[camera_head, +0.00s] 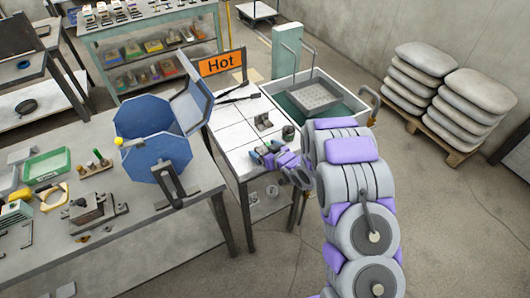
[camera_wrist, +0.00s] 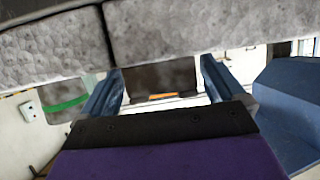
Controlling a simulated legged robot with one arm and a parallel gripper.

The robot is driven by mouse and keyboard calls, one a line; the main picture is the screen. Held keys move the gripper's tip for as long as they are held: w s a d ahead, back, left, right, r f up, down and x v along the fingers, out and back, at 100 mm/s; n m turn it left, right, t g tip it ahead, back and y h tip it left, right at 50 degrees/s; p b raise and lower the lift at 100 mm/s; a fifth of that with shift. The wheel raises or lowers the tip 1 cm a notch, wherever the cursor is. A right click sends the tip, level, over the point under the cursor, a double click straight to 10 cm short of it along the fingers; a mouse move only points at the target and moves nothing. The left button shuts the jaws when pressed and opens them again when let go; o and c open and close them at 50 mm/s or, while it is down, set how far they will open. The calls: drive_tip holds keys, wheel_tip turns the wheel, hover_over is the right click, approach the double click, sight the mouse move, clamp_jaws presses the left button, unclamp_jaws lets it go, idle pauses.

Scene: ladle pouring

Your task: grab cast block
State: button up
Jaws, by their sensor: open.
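A small grey block-like piece, likely the cast block (camera_head: 264,122), sits on the white-tiled table in the head view. My gripper (camera_head: 257,157) is low over the near edge of that table, on the near side of the piece and apart from it. In the wrist view my gripper (camera_wrist: 162,68) is open, its two blue fingers spread wide. A blurred grey-brown surface shows between the fingers; I cannot tell whether it is the block.
The white-tiled table (camera_head: 236,129) also bears a dark round piece (camera_head: 288,132) and long dark tools (camera_head: 238,97). An orange "Hot" sign (camera_head: 221,63) stands behind. A blue vessel (camera_head: 150,117) stands left, a sink (camera_head: 345,103) right.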

drive_tip(key=shift+a, duration=0.2)
drive_tip(key=shift+c, duration=0.3)
drive_tip(key=shift+a, duration=0.15)
drive_tip(key=c, duration=0.3)
drive_tip(key=shift+d, duration=0.2)
drive_tip(key=c, duration=0.9)
